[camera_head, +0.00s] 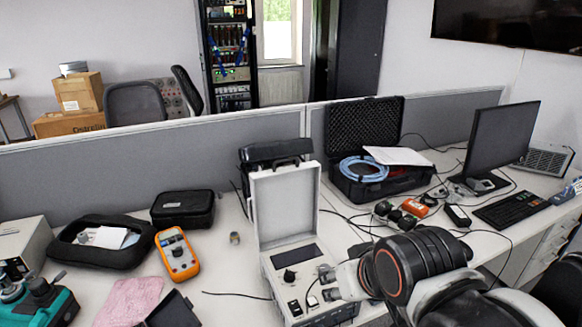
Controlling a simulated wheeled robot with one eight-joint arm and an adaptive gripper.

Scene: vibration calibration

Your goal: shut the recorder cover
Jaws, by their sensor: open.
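The recorder (293,265) is a light grey box with a dark display and several knobs and switches on its top panel, standing on the table in the middle of the head view. Its pale cover (287,205) stands open and upright at the back edge, with a handle on its top. My gripper (328,283) is open at the right side of the recorder's panel, low and in front of the raised cover. Contact with the panel cannot be told. My arm hides the table to the right of the recorder.
A yellow-orange multimeter (177,255) and a black pouch (183,208) lie to the left. An open black case (372,184) with a blue cable stands behind right. A monitor (503,137) and keyboard (510,208) are farther right. Cables cross the table near my arm.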

